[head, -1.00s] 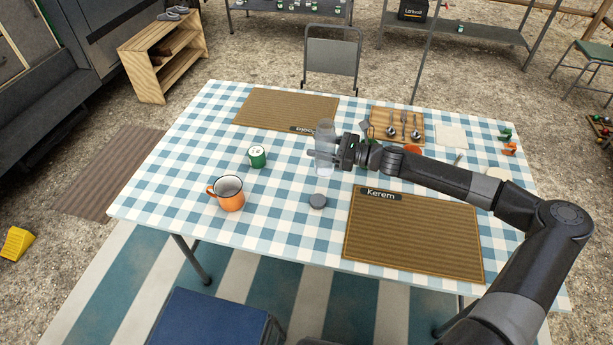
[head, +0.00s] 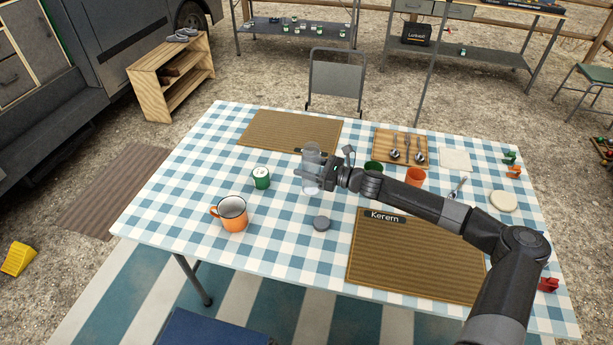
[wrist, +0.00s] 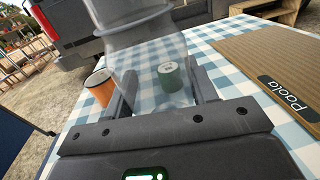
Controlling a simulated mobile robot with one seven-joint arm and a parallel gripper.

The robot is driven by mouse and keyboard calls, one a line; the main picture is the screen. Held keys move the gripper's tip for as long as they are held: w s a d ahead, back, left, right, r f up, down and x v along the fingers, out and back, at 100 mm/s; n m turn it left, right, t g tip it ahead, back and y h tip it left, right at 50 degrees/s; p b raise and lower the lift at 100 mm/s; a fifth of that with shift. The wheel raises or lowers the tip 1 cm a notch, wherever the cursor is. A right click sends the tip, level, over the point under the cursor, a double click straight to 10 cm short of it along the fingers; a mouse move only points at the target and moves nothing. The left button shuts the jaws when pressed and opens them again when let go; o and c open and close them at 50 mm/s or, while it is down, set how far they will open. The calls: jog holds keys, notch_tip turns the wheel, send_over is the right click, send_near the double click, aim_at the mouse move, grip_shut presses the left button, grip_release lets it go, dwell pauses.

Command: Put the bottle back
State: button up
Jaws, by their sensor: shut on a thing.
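The bottle (head: 311,160) is clear and upright in the head view, over the middle of the checked table. My gripper (head: 318,174) is shut on it, with one finger on either side. In the wrist view the clear bottle (wrist: 145,45) stands between the fingers of my gripper (wrist: 165,100), and the table shows through it. I cannot tell whether its base touches the table.
An orange mug (head: 232,214) and a green can (head: 261,177) stand left of the bottle. Placemats (head: 410,255), a cutlery board (head: 383,150) and an orange cup (head: 415,177) are nearby. The table's left side is mostly clear.

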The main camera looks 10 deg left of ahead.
jog(key=shift+a+f, duration=0.1)
jog(key=shift+f, duration=1.95)
jog(key=shift+f, duration=0.1)
jog(key=o, duration=1.2)
